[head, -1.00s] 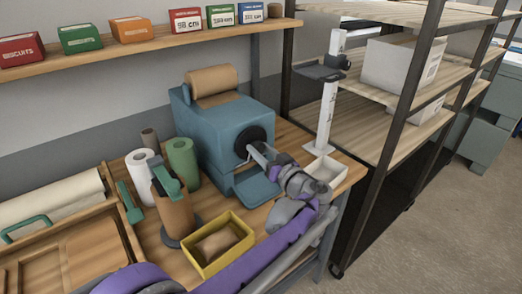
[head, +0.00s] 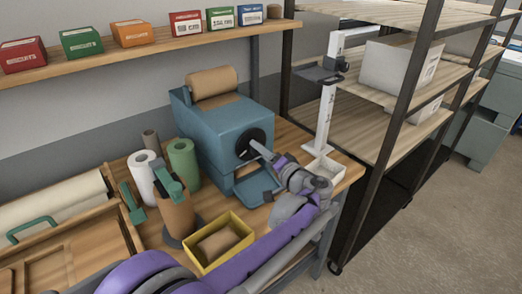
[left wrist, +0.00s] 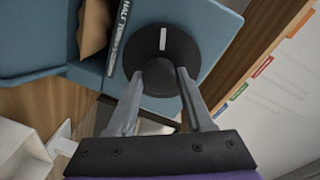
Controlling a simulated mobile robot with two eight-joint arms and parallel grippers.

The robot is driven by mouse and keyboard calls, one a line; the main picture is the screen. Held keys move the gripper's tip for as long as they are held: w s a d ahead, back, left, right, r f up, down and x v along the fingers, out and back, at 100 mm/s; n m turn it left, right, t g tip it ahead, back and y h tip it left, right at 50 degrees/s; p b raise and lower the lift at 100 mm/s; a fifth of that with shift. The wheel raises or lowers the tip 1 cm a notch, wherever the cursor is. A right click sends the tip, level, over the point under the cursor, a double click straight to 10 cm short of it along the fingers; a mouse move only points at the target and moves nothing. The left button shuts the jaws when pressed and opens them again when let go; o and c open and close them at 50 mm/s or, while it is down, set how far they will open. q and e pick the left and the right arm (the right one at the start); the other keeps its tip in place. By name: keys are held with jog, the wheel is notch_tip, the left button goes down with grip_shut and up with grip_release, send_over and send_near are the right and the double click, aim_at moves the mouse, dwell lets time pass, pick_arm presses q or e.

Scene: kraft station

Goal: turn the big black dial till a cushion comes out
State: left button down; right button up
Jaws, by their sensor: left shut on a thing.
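The big black dial (head: 251,145) is on the front of a blue machine (head: 225,125). In the left wrist view the dial (left wrist: 187,43) shows as a black disc with a white mark and a round central knob (left wrist: 158,78). My left gripper (head: 259,149) is at the dial, and its two fingers (left wrist: 164,85) are shut on the knob, one on each side. Brown paper (left wrist: 94,28) shows in an opening of the machine beside the dial. My right gripper is out of view.
A blue tray (head: 258,188) juts out below the dial. A white box (head: 325,168) stands to its right, near the table edge. A shelf rack stands right.

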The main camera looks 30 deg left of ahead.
pick_arm(q)
jog(key=shift+d+f+m+g, duration=0.1)
jog(key=shift+m+g, duration=0.2)
jog(key=shift+m, duration=1.9)
jog(key=shift+f+m+g, duration=0.1)
jog(key=shift+m+g, duration=0.2)
jog(key=shift+m, duration=1.9)
jog(key=shift+c, duration=1.5)
grip_release()
jog(key=shift+w, duration=0.1)
jog(key=v, duration=1)
jog(key=shift+d, duration=0.4)
jog(key=shift+f, duration=0.1)
